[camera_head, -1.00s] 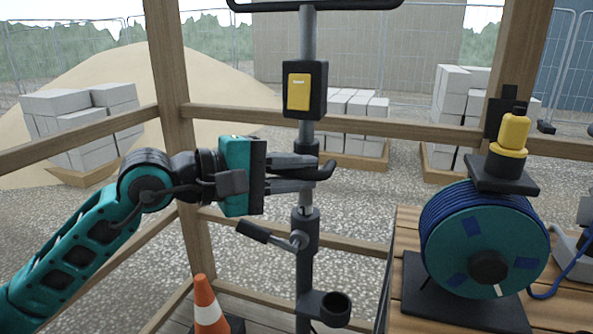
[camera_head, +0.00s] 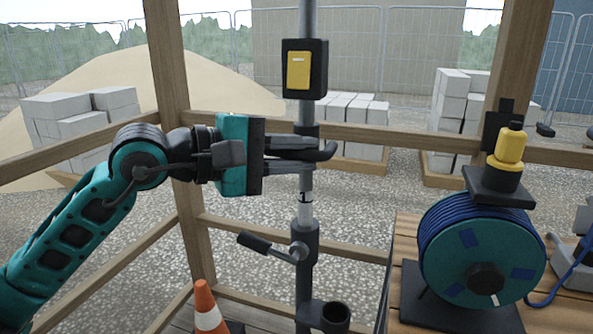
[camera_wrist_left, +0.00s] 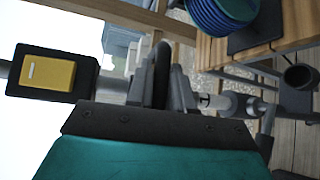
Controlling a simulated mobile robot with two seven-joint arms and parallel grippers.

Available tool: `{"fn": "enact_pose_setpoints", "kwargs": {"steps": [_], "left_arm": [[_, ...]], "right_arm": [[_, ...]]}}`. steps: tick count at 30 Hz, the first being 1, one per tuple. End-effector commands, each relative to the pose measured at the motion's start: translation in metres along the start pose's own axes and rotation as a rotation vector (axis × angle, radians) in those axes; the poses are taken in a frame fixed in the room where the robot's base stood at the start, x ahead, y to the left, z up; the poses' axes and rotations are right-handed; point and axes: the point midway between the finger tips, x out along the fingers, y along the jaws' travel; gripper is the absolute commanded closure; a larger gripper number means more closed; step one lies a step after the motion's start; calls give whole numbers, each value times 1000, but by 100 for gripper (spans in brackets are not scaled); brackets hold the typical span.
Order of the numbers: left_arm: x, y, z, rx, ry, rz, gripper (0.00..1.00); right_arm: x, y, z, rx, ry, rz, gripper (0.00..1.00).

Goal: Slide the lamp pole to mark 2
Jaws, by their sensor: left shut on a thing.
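The lamp pole (camera_head: 306,110) is a grey upright tube carrying a black box with a yellow switch (camera_head: 299,70); its top is out of the head view. My left gripper (camera_head: 316,154) comes in from the left, shut on the pole's dark handle, which also shows between the fingers in the wrist view (camera_wrist_left: 161,75). A white band marked 1 (camera_head: 305,197) shows on the pole just above the grey collar (camera_head: 305,238) of the stand. A clamp lever (camera_head: 262,244) sticks out left from the collar. Mark 2 is not visible. My right gripper is out of view.
A traffic cone (camera_head: 207,312) is at lower left. Wooden rails (camera_head: 90,147) run behind the pole. A cup-like holder (camera_head: 335,315) sits low on the stand.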

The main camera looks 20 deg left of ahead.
Motion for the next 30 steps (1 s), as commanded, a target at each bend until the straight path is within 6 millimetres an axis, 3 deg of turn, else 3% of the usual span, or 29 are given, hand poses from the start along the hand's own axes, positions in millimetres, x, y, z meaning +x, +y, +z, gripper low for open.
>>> {"fn": "enact_pose_setpoints", "kwargs": {"steps": [1, 3, 12, 18, 28, 29, 30], "left_arm": [[-4, 22, 3, 7, 2, 8, 100], [-6, 38, 5, 7, 1, 8, 100], [-14, 89, 13, 5, 2, 6, 100], [-16, 99, 14, 3, 2, 5, 100], [-16, 98, 14, 2, 2, 3, 100], [-16, 98, 14, 2, 2, 3, 76], [-16, 98, 14, 2, 2, 3, 72]], "right_arm": [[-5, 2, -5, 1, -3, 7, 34], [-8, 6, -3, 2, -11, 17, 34], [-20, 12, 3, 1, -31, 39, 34], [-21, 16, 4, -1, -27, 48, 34], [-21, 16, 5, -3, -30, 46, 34], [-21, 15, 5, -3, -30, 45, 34], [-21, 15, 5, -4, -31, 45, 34]]}}
